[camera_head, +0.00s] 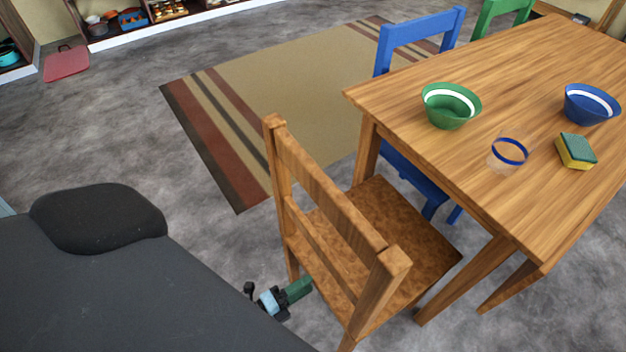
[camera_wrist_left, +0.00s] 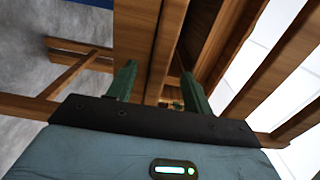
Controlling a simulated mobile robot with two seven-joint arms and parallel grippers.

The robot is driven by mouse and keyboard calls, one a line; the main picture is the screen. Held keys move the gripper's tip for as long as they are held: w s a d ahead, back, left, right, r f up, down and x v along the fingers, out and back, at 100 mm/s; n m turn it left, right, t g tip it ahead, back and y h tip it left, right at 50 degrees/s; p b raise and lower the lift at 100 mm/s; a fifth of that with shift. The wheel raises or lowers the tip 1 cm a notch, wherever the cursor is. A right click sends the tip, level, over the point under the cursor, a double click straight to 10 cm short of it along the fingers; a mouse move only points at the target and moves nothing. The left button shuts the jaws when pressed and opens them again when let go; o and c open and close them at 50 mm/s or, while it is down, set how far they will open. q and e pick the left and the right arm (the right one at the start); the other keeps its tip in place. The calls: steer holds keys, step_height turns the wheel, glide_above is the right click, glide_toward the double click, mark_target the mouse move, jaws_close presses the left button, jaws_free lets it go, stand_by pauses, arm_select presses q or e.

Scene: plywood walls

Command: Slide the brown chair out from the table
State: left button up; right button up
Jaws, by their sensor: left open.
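The brown chair (camera_head: 345,230) stands upright at the near left side of the wooden table (camera_head: 450,85). Its backrest faces me and its seat reaches partly under the tabletop. My left gripper (camera_head: 303,287) is low behind the chair, beside the lower part of the backrest, partly hidden by my own dark body. In the left wrist view my left gripper (camera_wrist_left: 158,82) shows two green fingers spread apart, with brown wooden parts (camera_wrist_left: 135,30) beyond and between them. I cannot tell whether the fingers touch the wood. My right gripper is not in view.
Green and blue bowls, a clear cup (camera_head: 508,155) and a sponge (camera_head: 576,151) are on the table. A striped rug (camera_head: 285,95) lies beyond; the grey floor at left is mostly clear.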

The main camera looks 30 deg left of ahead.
mark_target(316, 278)
arm_select(q)
steer(key=shift+b+x, duration=0.5)
steer(key=shift+x, duration=1.7)
jaws_close()
